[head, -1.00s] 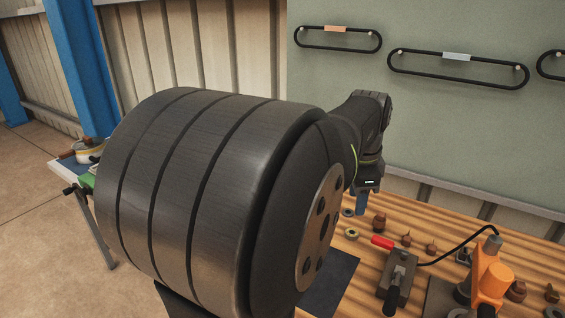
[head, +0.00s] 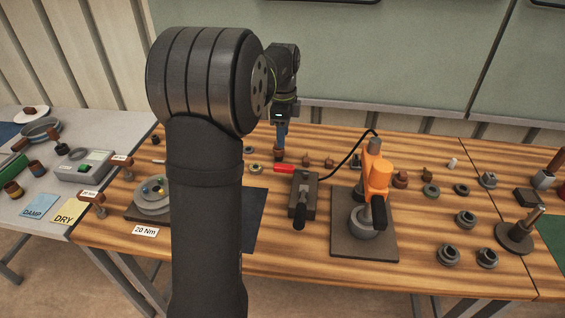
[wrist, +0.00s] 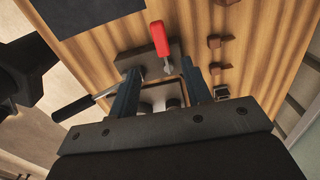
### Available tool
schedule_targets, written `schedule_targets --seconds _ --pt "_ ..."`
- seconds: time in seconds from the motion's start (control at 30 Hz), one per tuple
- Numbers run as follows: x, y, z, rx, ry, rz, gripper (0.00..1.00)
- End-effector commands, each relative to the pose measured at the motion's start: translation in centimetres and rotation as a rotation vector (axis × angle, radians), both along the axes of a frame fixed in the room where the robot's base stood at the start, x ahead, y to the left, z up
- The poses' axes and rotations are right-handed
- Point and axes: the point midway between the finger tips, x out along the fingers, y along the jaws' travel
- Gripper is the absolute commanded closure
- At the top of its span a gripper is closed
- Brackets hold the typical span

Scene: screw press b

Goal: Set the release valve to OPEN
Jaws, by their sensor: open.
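The grey pump block (head: 304,192) stands on the wooden bench with a black pump handle (head: 300,216) at its front. A red-handled lever (head: 285,169), apparently the release valve, sticks out to the left from its rear end. I cannot read any OPEN marking. My gripper (head: 281,143) is behind the block, its blue fingers pointing down. In the wrist view, the open fingers (wrist: 159,72) have nothing clearly held between them. The red lever (wrist: 159,39) lies beyond the fingertips, with the block (wrist: 150,60) partly hidden by them.
A black hose (head: 350,143) runs from the block to the orange press (head: 376,180) on a dark plate (head: 388,235). Several grey fittings (head: 465,219) sit to the right.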

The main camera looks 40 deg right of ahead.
Motion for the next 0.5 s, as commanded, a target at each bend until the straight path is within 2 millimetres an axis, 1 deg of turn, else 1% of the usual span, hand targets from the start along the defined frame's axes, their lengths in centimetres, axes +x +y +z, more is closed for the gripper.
schedule_targets --seconds 0.03,0.3,0.5 --pt "0.0 0.1 -1.2 0.003 0.003 0.0 0.55" --pt "0.0 0.1 -7.0 0.002 0.002 0.001 0.55" --pt "0.0 0.0 -10.0 0.0 0.0 0.002 0.55"
